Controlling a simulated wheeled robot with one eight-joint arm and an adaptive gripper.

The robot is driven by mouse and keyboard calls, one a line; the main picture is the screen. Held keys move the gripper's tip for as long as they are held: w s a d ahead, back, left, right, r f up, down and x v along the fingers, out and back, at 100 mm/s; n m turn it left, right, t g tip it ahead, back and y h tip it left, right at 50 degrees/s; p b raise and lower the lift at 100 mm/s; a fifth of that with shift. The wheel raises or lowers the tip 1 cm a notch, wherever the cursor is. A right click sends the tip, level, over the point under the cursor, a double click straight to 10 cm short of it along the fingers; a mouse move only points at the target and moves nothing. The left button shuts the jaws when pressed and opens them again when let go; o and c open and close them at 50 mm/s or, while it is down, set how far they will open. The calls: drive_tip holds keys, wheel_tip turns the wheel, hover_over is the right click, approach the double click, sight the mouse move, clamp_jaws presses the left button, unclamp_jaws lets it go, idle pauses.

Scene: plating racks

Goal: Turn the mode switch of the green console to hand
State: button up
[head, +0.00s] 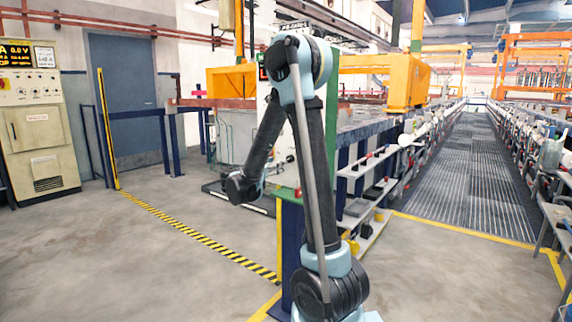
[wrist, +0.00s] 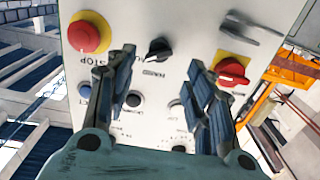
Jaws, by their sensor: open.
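The wrist view shows a pale control panel (wrist: 200,25) close in front of my gripper (wrist: 161,60). A black rotary switch (wrist: 158,49) with small blurred lettering sits near the panel's middle. My gripper is open, with one finger on each side of this switch and nothing held. I cannot tell whether the fingers touch the panel. Lettering by the switch is too blurred to read its setting.
A red stop button (wrist: 88,33) on yellow lies left of the switch. A red rotary switch (wrist: 232,71) on yellow lies to the right. In the head view, a beige cabinet (head: 35,150) stands at far left, with open floor before it. A grated walkway (head: 455,170) runs right.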

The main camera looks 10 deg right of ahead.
drive_tip(key=x, duration=0.8)
drive_tip(key=shift+d, duration=0.1)
drive_tip(key=shift+w, duration=0.1)
drive_tip(key=c, duration=1)
